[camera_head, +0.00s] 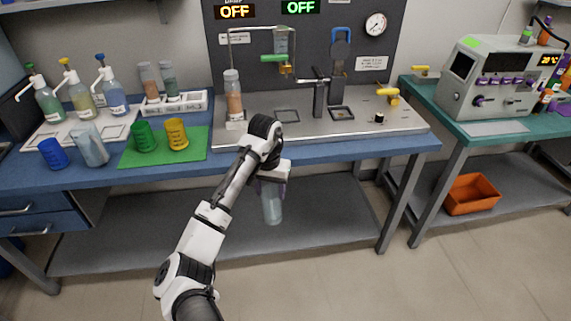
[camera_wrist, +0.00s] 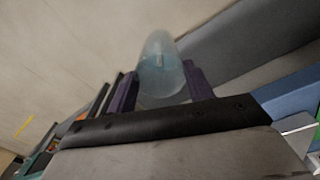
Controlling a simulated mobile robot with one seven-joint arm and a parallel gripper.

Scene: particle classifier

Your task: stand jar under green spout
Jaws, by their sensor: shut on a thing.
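My gripper (camera_head: 275,184) is shut on a clear, bluish jar (camera_head: 272,209). The jar hangs below the fingers, in front of the bench edge and above the lower shelf. In the wrist view the jar (camera_wrist: 161,70) sits between the two purple fingers (camera_wrist: 160,88). The green spout (camera_head: 274,58) sticks out to the left on the grey panel at the back of the bench, below a small clear vessel. A flat square pad (camera_head: 287,116) lies on the metal base beneath that area. The jar is apart from the spout and lower than the bench top.
A tall jar of brown grains (camera_head: 233,97) stands left of the spout. A black post (camera_head: 319,99) stands to the right. Cups stand on and beside a green mat (camera_head: 192,151) at left. The blue bench edge (camera_head: 345,148) lies behind my gripper.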

